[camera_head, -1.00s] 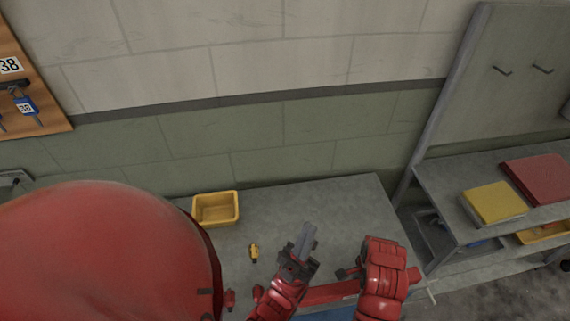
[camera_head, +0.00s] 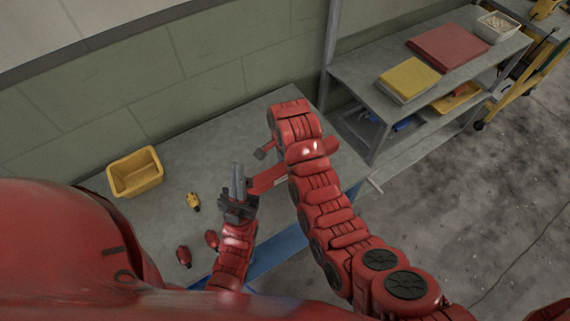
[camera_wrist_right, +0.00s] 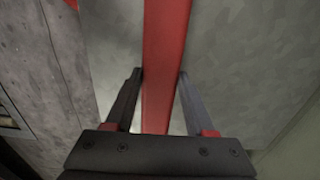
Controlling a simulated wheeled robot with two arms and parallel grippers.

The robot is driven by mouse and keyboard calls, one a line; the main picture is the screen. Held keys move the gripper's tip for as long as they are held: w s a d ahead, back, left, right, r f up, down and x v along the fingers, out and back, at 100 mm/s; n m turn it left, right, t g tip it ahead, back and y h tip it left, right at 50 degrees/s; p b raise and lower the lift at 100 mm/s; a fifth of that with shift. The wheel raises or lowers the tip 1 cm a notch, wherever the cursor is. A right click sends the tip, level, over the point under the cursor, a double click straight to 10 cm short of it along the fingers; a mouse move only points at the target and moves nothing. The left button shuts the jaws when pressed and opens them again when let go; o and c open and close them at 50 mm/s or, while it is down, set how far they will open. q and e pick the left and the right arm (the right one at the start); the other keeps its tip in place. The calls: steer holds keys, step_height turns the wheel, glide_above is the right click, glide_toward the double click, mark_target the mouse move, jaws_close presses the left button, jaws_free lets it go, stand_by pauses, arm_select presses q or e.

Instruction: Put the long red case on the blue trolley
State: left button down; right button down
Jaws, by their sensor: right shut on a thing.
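The long red case (camera_head: 268,178) shows in part over the grey workbench in the head view, beside my left gripper; my right arm hides its far end. In the right wrist view the case (camera_wrist_right: 166,60) runs as a straight red bar between the fingers. My right gripper (camera_wrist_right: 158,100) is shut on it. My left gripper (camera_head: 238,178) is just left of the case, its two fingers close together with nothing seen between them.
The workbench (camera_head: 205,150) carries a yellow bin (camera_head: 135,172), a small yellow item (camera_head: 193,201) and small red items (camera_head: 184,256). A grey shelf unit (camera_head: 385,68) at right holds a yellow box (camera_head: 408,79) and a red box (camera_head: 447,46). Open floor (camera_head: 470,190) lies at right.

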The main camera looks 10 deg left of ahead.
steer(key=w+b, duration=0.1)
steer(key=w, duration=0.1)
steer(key=w+b, duration=0.1)
steer(key=w, duration=0.1)
steer(key=shift+w+a+f+b, duration=0.1)
steer(key=shift+a+f+b, duration=0.2)
steer(key=shift+a, duration=0.1)
steer(key=shift+w+r, duration=0.1)
steer(key=shift+w, duration=0.2)
step_height(320, 180, down, 3)
steer(key=shift+s+f+b, duration=0.1)
steer(key=shift+b, duration=0.4)
steer(key=shift+f, duration=0.1)
steer(key=shift+f, duration=0.2)
steer(key=shift+c, duration=1.3)
jaws_free()
